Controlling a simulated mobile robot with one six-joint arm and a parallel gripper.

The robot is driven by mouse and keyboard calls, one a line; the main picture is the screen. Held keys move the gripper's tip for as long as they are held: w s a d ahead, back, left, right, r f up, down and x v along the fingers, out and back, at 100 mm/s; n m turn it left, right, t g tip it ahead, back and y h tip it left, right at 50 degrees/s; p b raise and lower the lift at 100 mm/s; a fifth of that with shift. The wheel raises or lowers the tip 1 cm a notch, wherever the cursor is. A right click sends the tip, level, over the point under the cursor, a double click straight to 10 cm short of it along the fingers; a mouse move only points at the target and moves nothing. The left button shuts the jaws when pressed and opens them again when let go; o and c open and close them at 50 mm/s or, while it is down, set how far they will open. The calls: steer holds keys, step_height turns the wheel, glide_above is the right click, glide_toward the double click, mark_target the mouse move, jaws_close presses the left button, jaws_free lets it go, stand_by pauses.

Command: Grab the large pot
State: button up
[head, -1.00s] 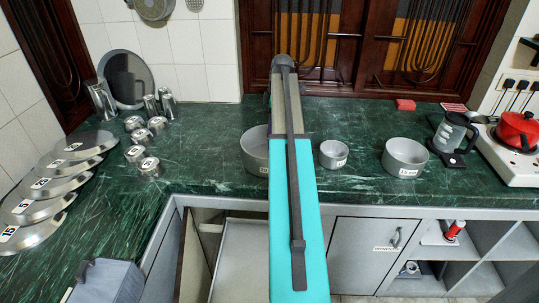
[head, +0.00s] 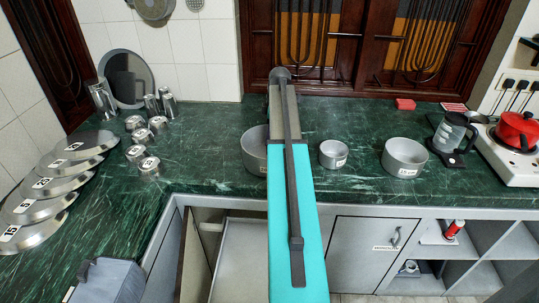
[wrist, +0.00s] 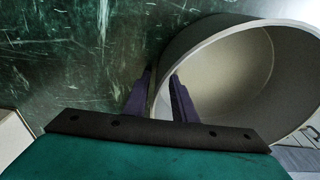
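The large grey pot (head: 254,150) stands on the green counter, partly hidden behind my arm in the head view. In the wrist view the pot (wrist: 235,65) fills the right side, its open mouth and pale inside showing. My gripper (wrist: 161,78) is at the pot's near left rim. One dark finger is outside the wall and the other is inside it. A gap shows between the fingers, with the rim between them. Whether either finger touches the wall is unclear. In the head view my arm hides the gripper.
A small pot (head: 333,154) and a medium pot (head: 405,157) stand to the right. Lids (head: 65,167) and small canisters (head: 149,167) are at left. Clear counter lies left of the large pot.

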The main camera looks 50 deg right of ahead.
jaws_close()
stand_by(1.3)
